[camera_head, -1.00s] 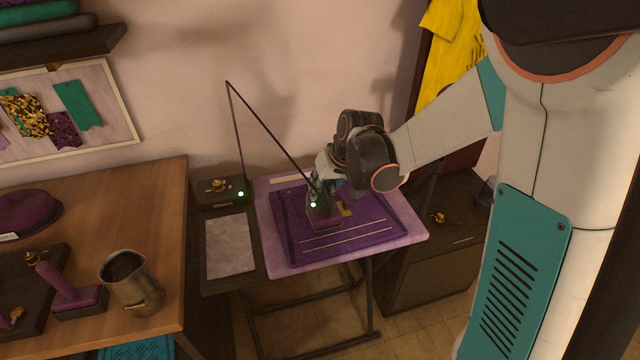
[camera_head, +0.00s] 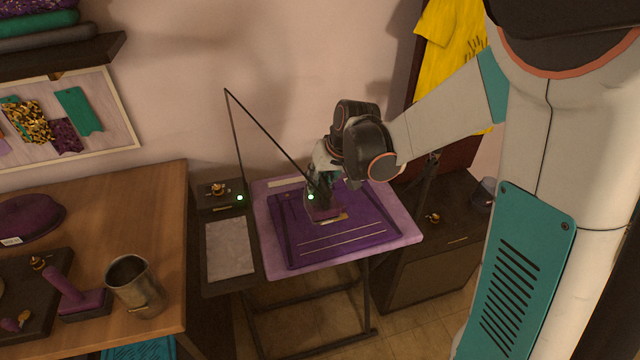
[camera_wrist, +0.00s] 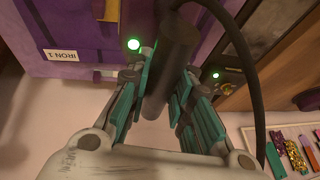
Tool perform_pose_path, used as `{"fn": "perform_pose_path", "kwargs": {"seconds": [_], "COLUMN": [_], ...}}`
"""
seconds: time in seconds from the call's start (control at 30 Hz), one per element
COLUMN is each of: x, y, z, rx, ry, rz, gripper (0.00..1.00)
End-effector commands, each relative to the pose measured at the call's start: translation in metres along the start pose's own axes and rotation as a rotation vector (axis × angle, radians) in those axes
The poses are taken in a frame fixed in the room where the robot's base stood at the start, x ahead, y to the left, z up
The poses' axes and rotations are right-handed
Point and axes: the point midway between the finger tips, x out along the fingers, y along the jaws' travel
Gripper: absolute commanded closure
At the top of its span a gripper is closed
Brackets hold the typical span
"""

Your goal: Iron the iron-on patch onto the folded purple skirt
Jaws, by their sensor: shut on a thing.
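My gripper (camera_head: 320,188) is shut on the dark upright handle of a small purple iron (camera_head: 324,212); the handle (camera_wrist: 170,65) also shows between the fingers in the wrist view. A cord rises from the iron and its green light (camera_wrist: 133,44) is lit. The iron is over the folded purple skirt (camera_head: 340,240), which lies flat on the lilac ironing board (camera_head: 403,233). A gold strip (camera_head: 336,219), apparently the patch, shows at the iron's front edge; the rest seems hidden under the iron. Whether the iron's sole touches it, I cannot tell.
A side stand with a grey plate (camera_head: 230,247) and a second green light (camera_head: 240,198) is left of the board. A wooden table (camera_head: 150,220) with a metal mug (camera_head: 133,285) is further left. A dark cabinet (camera_head: 435,260) is at the right.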

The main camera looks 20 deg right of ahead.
Motion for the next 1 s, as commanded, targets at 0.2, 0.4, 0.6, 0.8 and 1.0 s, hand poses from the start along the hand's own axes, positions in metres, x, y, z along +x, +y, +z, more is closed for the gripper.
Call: {"fn": "perform_pose_path", "kwargs": {"seconds": [0.2, 0.4, 0.6, 0.8, 1.0], "x": [-0.016, -0.017, -0.017, -0.017, -0.018], "y": [-0.006, -0.006, -0.006, -0.006, 0.009], "z": [-0.012, -0.013, -0.013, -0.013, -0.013], "rx": [0.000, 0.000, 0.000, 0.001, 0.007], "ry": [0.001, 0.001, 0.001, 0.001, 0.007], "rz": [-0.001, 0.000, 0.000, 0.000, -0.008], "gripper": [1.00, 1.00, 1.00, 1.00, 1.00]}}
